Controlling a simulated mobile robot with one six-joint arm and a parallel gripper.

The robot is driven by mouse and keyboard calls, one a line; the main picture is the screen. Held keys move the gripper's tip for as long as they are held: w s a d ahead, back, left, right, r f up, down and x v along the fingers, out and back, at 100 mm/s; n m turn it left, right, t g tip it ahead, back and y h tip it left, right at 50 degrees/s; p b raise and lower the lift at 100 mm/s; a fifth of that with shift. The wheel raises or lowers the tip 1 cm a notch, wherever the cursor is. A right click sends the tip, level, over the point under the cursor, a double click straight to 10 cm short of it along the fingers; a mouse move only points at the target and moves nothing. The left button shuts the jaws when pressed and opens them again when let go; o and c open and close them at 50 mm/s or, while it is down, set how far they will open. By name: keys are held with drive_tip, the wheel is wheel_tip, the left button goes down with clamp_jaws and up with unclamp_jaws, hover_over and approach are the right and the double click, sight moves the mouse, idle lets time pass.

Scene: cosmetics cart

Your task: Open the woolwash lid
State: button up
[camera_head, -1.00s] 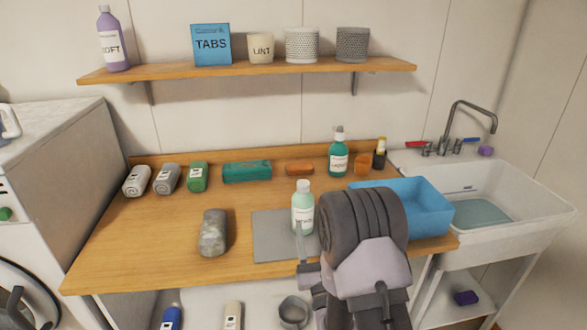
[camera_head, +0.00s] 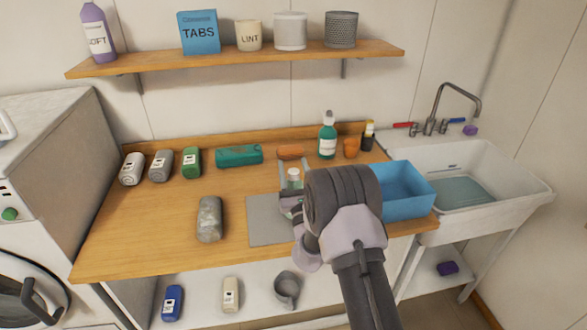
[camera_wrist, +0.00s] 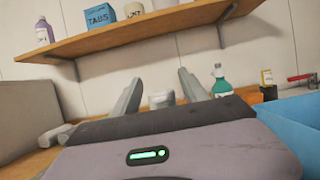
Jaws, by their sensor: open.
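A pale green bottle with a whitish cap (camera_head: 293,174) stands on the worktop by the grey mat; my gripper and wrist hide most of its body and its label. I take it for the woolwash, but no name is readable now. My gripper (camera_head: 294,168) is at the bottle, its fingers reaching either side of the cap. In the wrist view my gripper (camera_wrist: 158,88) has its two fingers spread apart, with a pale rounded top, probably the cap (camera_wrist: 161,100), between and beyond them. Contact cannot be made out.
A blue bin (camera_head: 405,208) stands close right of my wrist. A teal bottle (camera_head: 327,140) and a dark bottle (camera_head: 367,138) stand behind. A grey roll (camera_head: 209,219) lies left of the grey mat (camera_head: 265,228). A wooden shelf (camera_head: 240,58) hangs above; the worktop's front left is clear.

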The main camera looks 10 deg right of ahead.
clamp_jaws()
drive_tip(key=r+g+p, duration=0.1)
drive_tip(key=p, duration=0.5)
drive_tip(key=shift+w+r+g+p, duration=0.1)
drive_tip(key=shift+r+g+p, duration=0.1)
drive_tip(key=shift+g+p, duration=0.2)
drive_tip(key=g+p, duration=0.1)
drive_tip(key=p, duration=0.2)
drive_tip(key=g+p, duration=0.1)
drive_tip(key=p, duration=0.3)
drive_tip(key=shift+w+r, duration=0.2)
drive_tip(key=shift+w, duration=0.05)
drive_tip(key=g+p, duration=0.1)
drive_tip(key=p, duration=0.1)
drive_tip(key=g+p, duration=0.1)
drive_tip(key=p, duration=0.2)
drive_tip(key=shift+w+f+g, duration=0.1)
drive_tip(key=shift+w+g, duration=0.1)
drive_tip(key=shift+g, duration=0.2)
drive_tip(key=g+p, duration=0.1)
drive_tip(key=p, duration=0.5)
drive_tip(key=shift+w, duration=0.15)
drive_tip(key=g+p, duration=0.1)
drive_tip(key=p, duration=0.3)
drive_tip(key=shift+f, duration=0.3)
drive_tip(key=shift+w+p, duration=0.1)
drive_tip(key=shift+p, duration=0.35)
drive_tip(key=shift+f+g, duration=0.3)
